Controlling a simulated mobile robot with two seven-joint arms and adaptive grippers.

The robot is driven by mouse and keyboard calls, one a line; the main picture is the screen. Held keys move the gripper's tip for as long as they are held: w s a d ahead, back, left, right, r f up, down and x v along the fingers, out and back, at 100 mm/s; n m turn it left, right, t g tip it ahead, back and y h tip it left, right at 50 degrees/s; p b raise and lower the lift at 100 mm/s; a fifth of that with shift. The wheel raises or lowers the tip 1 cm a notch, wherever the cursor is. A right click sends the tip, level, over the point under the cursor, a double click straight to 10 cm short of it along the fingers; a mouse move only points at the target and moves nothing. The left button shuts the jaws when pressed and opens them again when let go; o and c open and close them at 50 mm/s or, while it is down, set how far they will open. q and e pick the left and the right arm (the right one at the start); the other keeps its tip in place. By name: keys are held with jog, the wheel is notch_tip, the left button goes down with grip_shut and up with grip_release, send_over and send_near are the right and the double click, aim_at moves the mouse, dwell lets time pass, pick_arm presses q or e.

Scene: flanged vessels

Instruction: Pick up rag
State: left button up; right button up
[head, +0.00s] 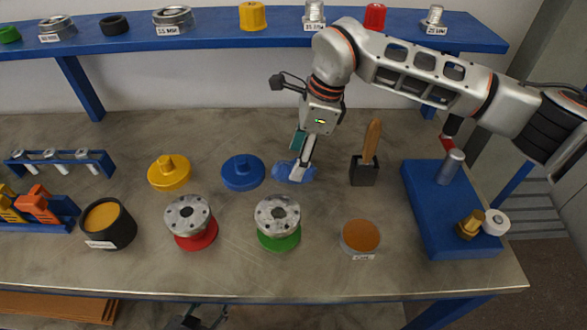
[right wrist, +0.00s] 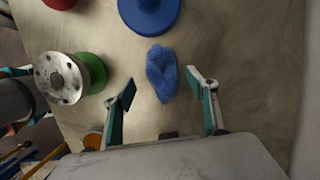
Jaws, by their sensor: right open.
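The rag is a small crumpled blue cloth (head: 283,172) lying on the grey worktop, right of the blue flanged lid. In the right wrist view the rag (right wrist: 162,72) lies between and slightly beyond the two spread fingertips, with bare worktop on both sides of it. My right gripper (head: 297,161) points down over the rag, and one finger partly covers it in the head view. The right gripper (right wrist: 161,86) is open and empty; its height above the worktop is hard to judge. Part of my left gripper (head: 197,318) shows below the table's front edge, its fingers unclear.
The blue lid (head: 242,172) is close left of the rag, and a brush in a dark holder (head: 363,172) is close right. A green-based flanged vessel (head: 279,222) and an orange-topped dish (head: 360,237) are in front. A blue shelf (head: 215,27) runs along the back.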

jog(key=x, duration=0.3)
jog(key=shift+w+d+f, duration=0.15)
jog(key=shift+w+f, duration=0.05)
jog(key=c, duration=1.2)
jog(key=shift+r, duration=0.15)
notch_tip(320, 180, up, 20)
jog(key=shift+f, duration=0.1)
jog(key=shift+o, duration=0.7)
